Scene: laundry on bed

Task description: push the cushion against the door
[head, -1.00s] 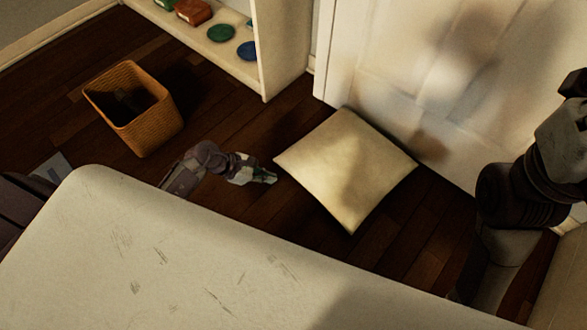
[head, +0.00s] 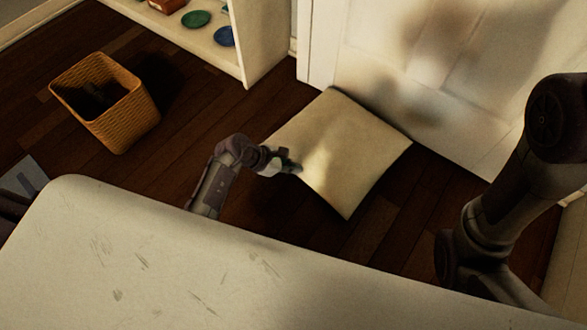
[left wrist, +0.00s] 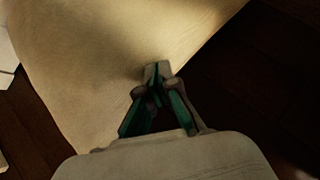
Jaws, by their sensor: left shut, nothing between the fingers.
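The cream cushion (head: 345,150) lies on the dark wood floor in the head view, its far corner close to the white door (head: 420,75); I cannot tell whether they touch. My left gripper (head: 296,167) is at the cushion's near left edge, its fingertips against or just over it. In the left wrist view the cushion (left wrist: 90,60) fills the upper left, and the fingertips of my left gripper (left wrist: 157,68) meet at its edge, shut with nothing between them. My right arm shows at the right of the head view, but its gripper is not visible.
A pale scuffed surface (head: 150,260) fills the front of the head view. A woven basket (head: 105,100) stands on the floor at left. A white shelf (head: 250,40) with coloured items stands left of the door. Bare floor (head: 215,130) lies between basket and cushion.

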